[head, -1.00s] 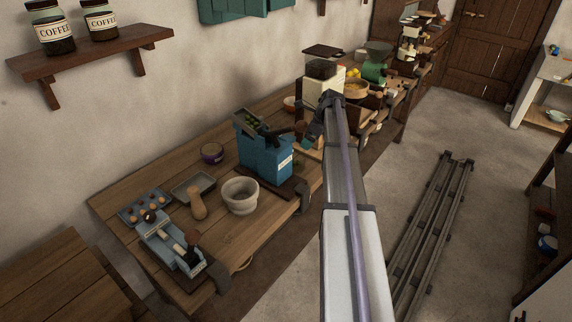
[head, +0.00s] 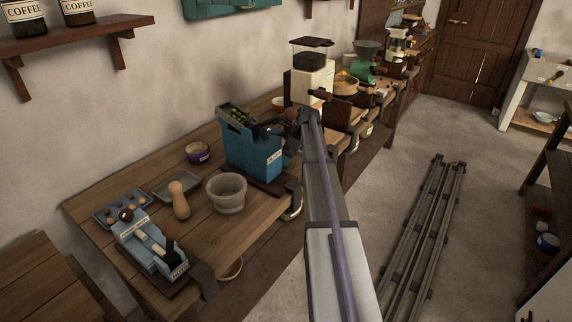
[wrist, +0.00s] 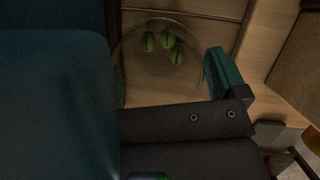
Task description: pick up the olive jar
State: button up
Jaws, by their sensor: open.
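The olive jar (wrist: 160,88) shows in the wrist view as a clear round glass rim, seen from above, with three green olives (wrist: 165,42) inside it. My gripper (wrist: 168,78) is open. One teal finger (wrist: 221,75) stands just right of the jar's rim; the other side, at the left, is dark and hard to make out. I cannot tell whether a finger touches the glass. In the head view my gripper (head: 289,150) is at the right side of the blue olive machine (head: 252,150). The jar is hidden there behind my arm and the machine.
The blue machine's body fills the left of the wrist view, close to my gripper. A stone mortar (head: 227,198), a wooden pestle (head: 180,203) and a purple-banded bowl (head: 198,153) stand on the workbench (head: 225,240). A cream grinder (head: 312,78) stands behind my gripper.

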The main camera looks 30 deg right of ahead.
jog(key=shift+r, duration=0.1)
jog(key=c, duration=0.8)
jog(key=shift+r, duration=0.1)
